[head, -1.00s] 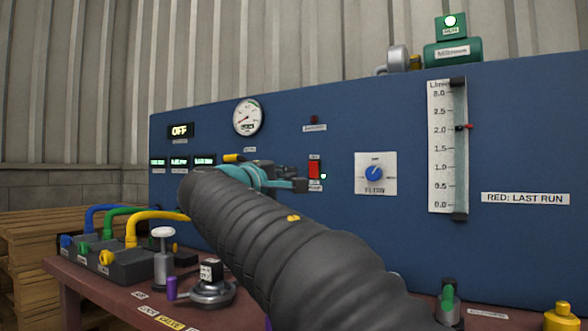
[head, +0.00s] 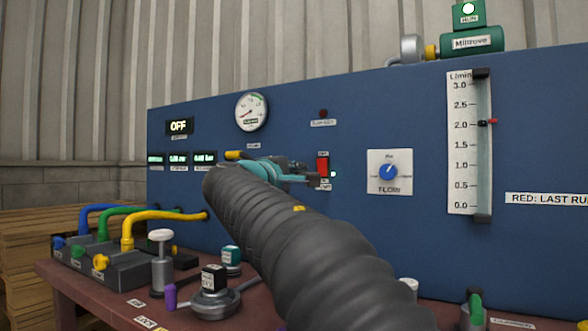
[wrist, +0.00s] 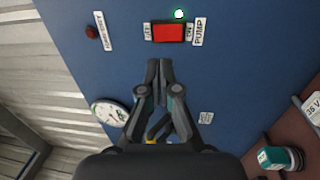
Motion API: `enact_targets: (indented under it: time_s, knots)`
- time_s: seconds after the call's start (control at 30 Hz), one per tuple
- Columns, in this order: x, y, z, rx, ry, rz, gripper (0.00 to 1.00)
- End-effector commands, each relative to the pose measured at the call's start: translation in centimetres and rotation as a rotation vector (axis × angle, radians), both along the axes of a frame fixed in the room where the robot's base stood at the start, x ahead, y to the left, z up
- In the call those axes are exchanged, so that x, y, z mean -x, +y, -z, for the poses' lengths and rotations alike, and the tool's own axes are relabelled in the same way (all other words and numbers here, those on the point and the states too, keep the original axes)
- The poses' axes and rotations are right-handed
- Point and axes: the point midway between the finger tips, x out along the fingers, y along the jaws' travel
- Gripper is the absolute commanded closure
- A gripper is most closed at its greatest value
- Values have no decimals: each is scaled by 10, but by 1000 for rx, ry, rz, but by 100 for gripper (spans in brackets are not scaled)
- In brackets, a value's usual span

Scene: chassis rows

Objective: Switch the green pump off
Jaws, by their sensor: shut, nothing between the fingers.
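The green pump (head: 472,41) sits on top of the blue panel at the upper right, with a lit lamp (head: 468,9) above it. A red rocker switch (head: 322,165) is on the panel face, with a small lit green lamp (head: 333,174) beside it. In the wrist view the switch (wrist: 167,33) carries OFF and ON labels and a PUMP label. My gripper (wrist: 158,66) is shut and empty, its tips just below the switch in that view and apart from it in the picture. In the head view my gripper (head: 314,178) is just below the switch; contact cannot be told.
A blue flow knob (head: 388,172) is right of the switch, and a flow gauge (head: 470,145) stands further right. A round dial (head: 251,112) is at upper left. Coloured hoses (head: 160,215), a white-topped plunger (head: 161,235) and a black-capped valve (head: 214,280) crowd the bench.

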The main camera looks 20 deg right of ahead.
Motion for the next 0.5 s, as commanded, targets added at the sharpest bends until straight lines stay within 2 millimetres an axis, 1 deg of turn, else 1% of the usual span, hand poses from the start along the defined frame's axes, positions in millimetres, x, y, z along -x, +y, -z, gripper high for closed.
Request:
enact_targets:
  time_s: [0.03,0.3,0.5]
  knots:
    - [-6,-9,-2,-1,1,5,100]
    - [-36,-47,-8,-1,0,3,100]
    - [-52,-66,-11,0,1,0,100]
